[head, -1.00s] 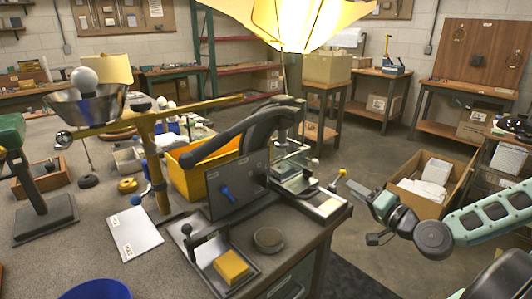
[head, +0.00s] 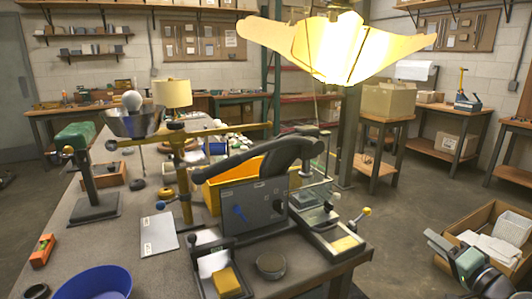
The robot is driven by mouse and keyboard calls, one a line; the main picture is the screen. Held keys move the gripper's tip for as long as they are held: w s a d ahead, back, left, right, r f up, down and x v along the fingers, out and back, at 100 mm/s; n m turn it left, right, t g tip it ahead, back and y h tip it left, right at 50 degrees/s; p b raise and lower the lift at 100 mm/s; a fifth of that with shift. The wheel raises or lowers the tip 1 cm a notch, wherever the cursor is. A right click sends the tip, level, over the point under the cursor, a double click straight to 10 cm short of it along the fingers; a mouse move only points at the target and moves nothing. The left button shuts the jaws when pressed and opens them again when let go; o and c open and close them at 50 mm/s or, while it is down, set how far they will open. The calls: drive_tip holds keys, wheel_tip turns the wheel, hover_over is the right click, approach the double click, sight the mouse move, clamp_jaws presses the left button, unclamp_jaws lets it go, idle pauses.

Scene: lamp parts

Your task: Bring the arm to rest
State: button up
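My gripper (head: 438,244) is at the lower right of the head view, above the floor and in front of an open cardboard box. It is apart from the workbench (head: 75,240), and I see nothing held in it. Its fingers are too small and cut up by the view to tell open from shut. Part of my arm runs off the bottom right corner. A lit, yellowish lamp shade (head: 345,45) hangs high over the bench. A white bulb (head: 132,100) shows above a metal bowl (head: 140,122) at the left.
The open cardboard box (head: 462,222) with white contents stands right of the bench. A yellow bin (head: 210,194), a dark upright panel (head: 262,207) and a blue bowl (head: 92,284) are on the bench. Open floor (head: 400,190) lies between bench and box.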

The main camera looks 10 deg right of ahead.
drive_tip(key=s+a+f+n+g+y, duration=0.1)
drive_tip(key=s+a+f+n+g, duration=0.15)
drive_tip(key=a+n+g, duration=0.5)
drive_tip(key=s+a+f+n+g+y, duration=0.1)
drive_tip(key=a+f+n+g+y, duration=0.25)
drive_tip(key=a, duration=0.65)
drive_tip(key=s+a+r+n+g+h, duration=0.3)
drive_tip(key=s+a+r, duration=0.4)
drive_tip(key=s, duration=0.2)
drive_tip(key=s+a+r+n+g+h+p, duration=0.1)
drive_tip(key=s+a+r+n+g+h, duration=0.2)
drive_tip(key=s+a+r, duration=0.4)
drive_tip(key=s, duration=0.3)
drive_tip(key=shift+r+g+h, duration=0.3)
drive_tip(key=shift+g+h, duration=0.05)
drive_tip(key=shift+g, duration=0.05)
